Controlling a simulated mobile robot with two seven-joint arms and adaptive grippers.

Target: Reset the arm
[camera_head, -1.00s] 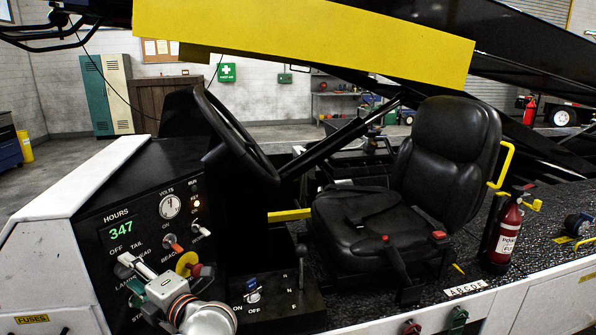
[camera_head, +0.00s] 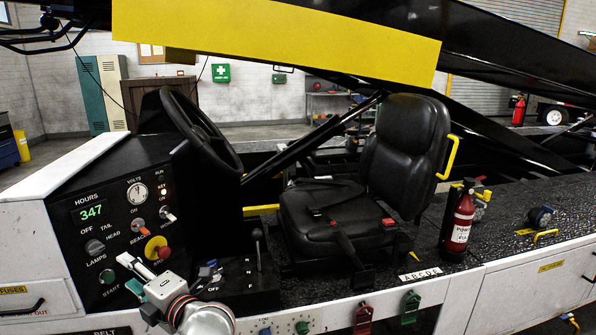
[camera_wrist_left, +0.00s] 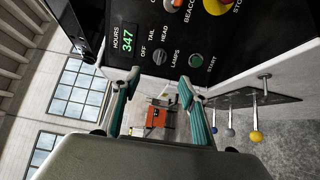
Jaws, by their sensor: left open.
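My left gripper (camera_head: 132,275) is in front of the lower part of the black control panel (camera_head: 88,238), low in the head view. Its fingers are apart and hold nothing. In the left wrist view the two teal-padded fingers (camera_wrist_left: 158,100) stand apart, with the panel's LAMPS and START controls beyond them. A gap to the panel cannot be judged exactly. The green START button (camera_wrist_left: 196,60) shows near one finger. The panel carries an hour display (camera_head: 91,211) reading 347 and a yellow-and-red stop button (camera_head: 157,248). My right gripper is not in view.
A steering wheel (camera_head: 190,130) and black seat (camera_head: 405,150) stand right of the panel. A short lever (camera_head: 257,248) rises beside it. A red fire extinguisher (camera_head: 459,226) stands on the deck. A yellow beam (camera_head: 280,35) crosses overhead. Lever rods with coloured knobs (camera_wrist_left: 257,137) show in the wrist view.

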